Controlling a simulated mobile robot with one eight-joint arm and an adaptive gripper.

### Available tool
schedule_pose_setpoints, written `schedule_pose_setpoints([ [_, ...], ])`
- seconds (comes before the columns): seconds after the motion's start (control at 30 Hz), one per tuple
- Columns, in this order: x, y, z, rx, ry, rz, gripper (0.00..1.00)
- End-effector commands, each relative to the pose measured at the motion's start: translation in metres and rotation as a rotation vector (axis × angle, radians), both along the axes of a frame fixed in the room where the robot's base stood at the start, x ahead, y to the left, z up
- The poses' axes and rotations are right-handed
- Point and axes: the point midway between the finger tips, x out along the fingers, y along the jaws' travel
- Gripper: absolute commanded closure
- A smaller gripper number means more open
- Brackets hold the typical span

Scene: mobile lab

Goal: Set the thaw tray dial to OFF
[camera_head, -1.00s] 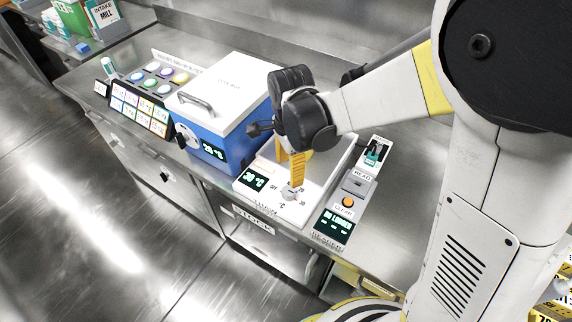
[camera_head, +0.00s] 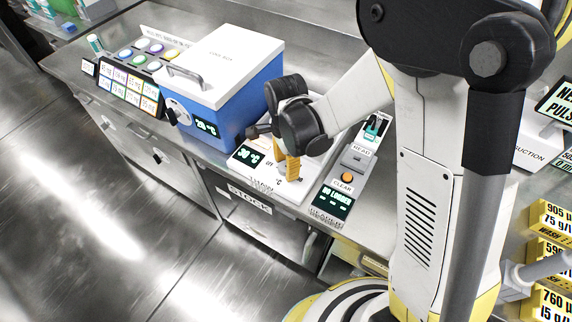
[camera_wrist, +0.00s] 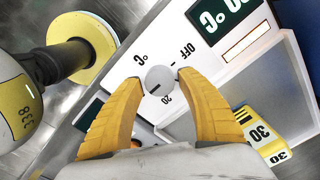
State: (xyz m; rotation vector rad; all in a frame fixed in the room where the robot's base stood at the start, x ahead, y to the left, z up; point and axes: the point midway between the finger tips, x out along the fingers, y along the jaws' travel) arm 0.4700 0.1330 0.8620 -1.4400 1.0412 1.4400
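The thaw tray (camera_head: 262,190) is a white unit with a lit display (camera_head: 248,155) on its front panel. In the wrist view its round grey dial (camera_wrist: 160,80) shows between my yellow fingertips, with a dark mark on its lower left part. My gripper (camera_wrist: 160,78) has one finger on each side of the dial. The tips are very close to its rim; I cannot tell whether they touch. In the head view my gripper (camera_head: 288,172) covers the dial.
A blue box with a white lid (camera_head: 235,80) stands left of the tray. A reader panel (camera_head: 345,180) with an orange button is close on its right. Coloured round pads and label cards (camera_head: 130,85) are further left on the steel bench.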

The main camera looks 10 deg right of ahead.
Motion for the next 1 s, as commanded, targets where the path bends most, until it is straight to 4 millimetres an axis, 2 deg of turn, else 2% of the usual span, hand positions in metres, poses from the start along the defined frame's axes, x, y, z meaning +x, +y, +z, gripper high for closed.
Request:
schedule_pose_setpoints([
  [0.03,0.0000,0.0000,0.0001,0.000,0.000,0.000,0.72],
  [0.1,0.0000,0.0000,0.0001,0.000,0.000,0.000,0.94],
  [0.13,0.0000,0.0000,0.0001,0.000,0.000,0.000,0.96],
  [0.57,0.0001,-0.0001,-0.0005,0.000,0.000,0.077,0.96],
  [1.0,0.0009,0.0005,-0.0008,0.000,0.001,0.440,0.96],
])
